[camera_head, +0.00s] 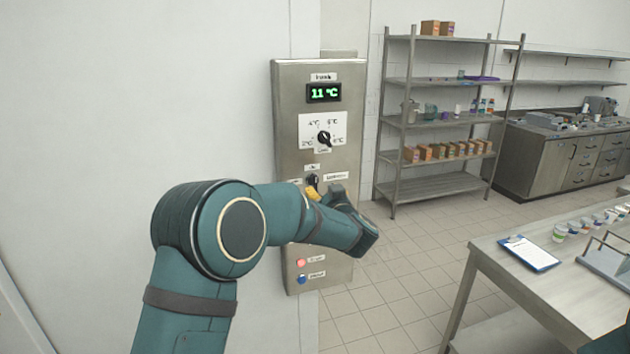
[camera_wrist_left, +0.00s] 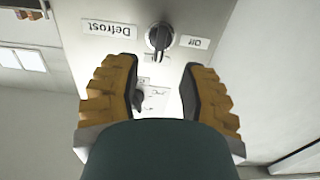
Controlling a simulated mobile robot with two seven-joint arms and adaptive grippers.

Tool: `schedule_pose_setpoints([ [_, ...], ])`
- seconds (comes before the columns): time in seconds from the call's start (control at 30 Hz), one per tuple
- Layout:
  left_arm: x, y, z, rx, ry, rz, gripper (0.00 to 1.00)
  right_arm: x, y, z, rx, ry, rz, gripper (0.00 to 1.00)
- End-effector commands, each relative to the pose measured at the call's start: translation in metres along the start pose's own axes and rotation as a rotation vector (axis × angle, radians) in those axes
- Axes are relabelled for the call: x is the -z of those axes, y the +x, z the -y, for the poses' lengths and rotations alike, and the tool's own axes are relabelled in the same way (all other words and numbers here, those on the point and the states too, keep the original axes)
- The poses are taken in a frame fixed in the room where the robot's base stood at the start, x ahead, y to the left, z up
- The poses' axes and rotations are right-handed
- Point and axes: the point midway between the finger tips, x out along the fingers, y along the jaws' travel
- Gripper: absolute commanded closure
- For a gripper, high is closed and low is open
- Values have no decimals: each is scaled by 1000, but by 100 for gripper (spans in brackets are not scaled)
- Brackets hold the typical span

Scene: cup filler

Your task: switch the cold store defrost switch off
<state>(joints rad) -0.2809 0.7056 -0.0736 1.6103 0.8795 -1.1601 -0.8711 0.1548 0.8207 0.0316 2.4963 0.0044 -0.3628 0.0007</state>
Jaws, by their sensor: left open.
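The steel control panel (camera_head: 290,110) is on the wall. Its dark defrost switch (camera_head: 313,180) shows just above the gripper in the head view. In the left wrist view the switch (camera_wrist_left: 159,38) appears upside down, between a "Defrost" label (camera_wrist_left: 108,28) and an "Off" label (camera_wrist_left: 195,42). Its ridge runs roughly up and down the panel; I cannot tell which end is the pointer. My left gripper (camera_wrist_left: 160,88) is open, its yellow-brown fingers apart and empty, with the switch ahead of the gap. In the head view only a yellow finger of this gripper (camera_head: 314,192) shows. My right gripper is not seen.
Above the switch are a temperature dial (camera_head: 323,138) and a green display (camera_head: 324,93) reading 11 °C. Below it are a red button (camera_head: 300,262) and a blue button (camera_head: 301,279). A shelf rack (camera_head: 432,187) and a table (camera_head: 500,262) stand at the right.

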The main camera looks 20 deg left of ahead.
Motion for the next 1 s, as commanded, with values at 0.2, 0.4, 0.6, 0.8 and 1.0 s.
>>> schedule_pose_setpoints([
  [0.2,0,42,0,1,0,1,59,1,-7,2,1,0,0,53],
  [0.4,0,64,0,0,0,0,59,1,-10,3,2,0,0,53],
  [0.6,-1,71,0,-2,1,2,59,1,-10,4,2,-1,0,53],
  [0.8,-1,71,0,-2,0,1,59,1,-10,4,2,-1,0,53],
  [1.0,0,71,0,-2,0,1,100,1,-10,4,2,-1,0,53],
])
